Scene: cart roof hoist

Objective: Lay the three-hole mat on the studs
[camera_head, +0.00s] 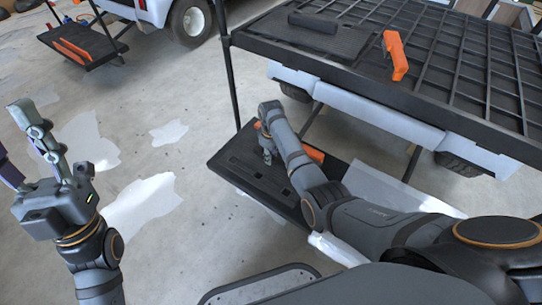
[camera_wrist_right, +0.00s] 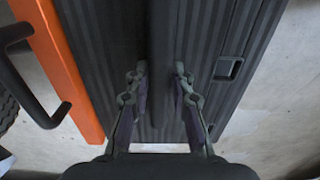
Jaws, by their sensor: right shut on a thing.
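A dark ribbed mat (camera_head: 249,173) lies on the low step beside the cart, with small rectangular holes along its near side; one hole shows in the wrist view (camera_wrist_right: 228,68). A raised dark bar (camera_wrist_right: 161,50) runs along the mat's middle. My right gripper (camera_head: 267,152) reaches down to the mat from above, and in the wrist view its fingers (camera_wrist_right: 160,95) are shut on this bar. My left gripper (camera_head: 22,140) is raised at the left, open and empty, away from everything. I cannot make out any studs.
The cart roof (camera_head: 455,60) is a black grid on the right, carrying a dark panel with a bar (camera_head: 313,22) and an orange handle (camera_head: 396,55). An orange strip (camera_wrist_right: 62,65) lies beside the mat. Another step (camera_head: 85,48) stands far left. The floor between is clear.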

